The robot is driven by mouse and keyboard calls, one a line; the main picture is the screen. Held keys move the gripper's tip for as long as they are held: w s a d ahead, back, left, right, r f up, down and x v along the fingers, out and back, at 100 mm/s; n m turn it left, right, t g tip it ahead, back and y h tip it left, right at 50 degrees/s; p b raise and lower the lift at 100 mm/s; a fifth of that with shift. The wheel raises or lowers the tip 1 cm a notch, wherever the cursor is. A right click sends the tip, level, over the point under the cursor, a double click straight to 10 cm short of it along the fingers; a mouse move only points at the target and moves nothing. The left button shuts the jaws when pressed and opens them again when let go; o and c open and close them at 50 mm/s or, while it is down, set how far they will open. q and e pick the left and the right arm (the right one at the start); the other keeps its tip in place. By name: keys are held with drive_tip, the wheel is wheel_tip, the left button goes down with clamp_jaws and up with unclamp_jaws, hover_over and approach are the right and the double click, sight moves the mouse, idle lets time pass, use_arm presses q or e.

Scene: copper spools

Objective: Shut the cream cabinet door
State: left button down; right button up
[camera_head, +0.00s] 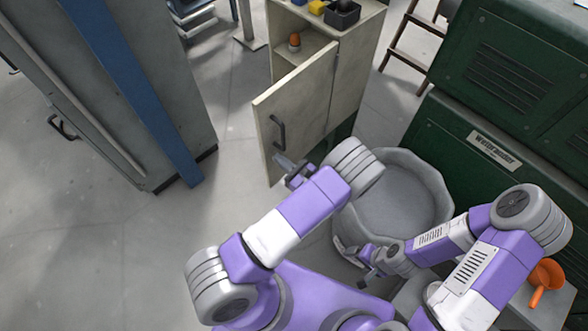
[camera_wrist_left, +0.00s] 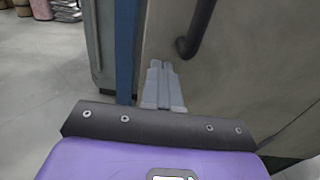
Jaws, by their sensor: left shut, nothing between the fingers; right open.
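The cream cabinet (camera_head: 348,67) stands at the top middle of the head view. Its door (camera_head: 300,98) is swung open toward the left and me, and part of the inside shows behind it. The door has a dark bar handle (camera_head: 279,132), which also shows in the left wrist view (camera_wrist_left: 197,30). My left gripper (camera_head: 281,163) is shut and empty, at the lower part of the door just below the handle. In the left wrist view its fingers (camera_wrist_left: 162,82) are together in front of the door face; I cannot tell whether they touch it. My right gripper (camera_head: 369,271) is open and low, away from the door.
A grey round bin (camera_head: 437,190) stands right of the door, close to my left arm. Green machinery (camera_head: 478,150) fills the right side. A grey and blue cabinet (camera_head: 130,90) stands at left. An orange object (camera_head: 295,40) sits inside the cream cabinet. Floor at left of the door is clear.

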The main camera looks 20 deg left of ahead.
use_arm(q)
drive_tip(key=shift+x, duration=0.9)
drive_tip(key=shift+a, duration=0.1)
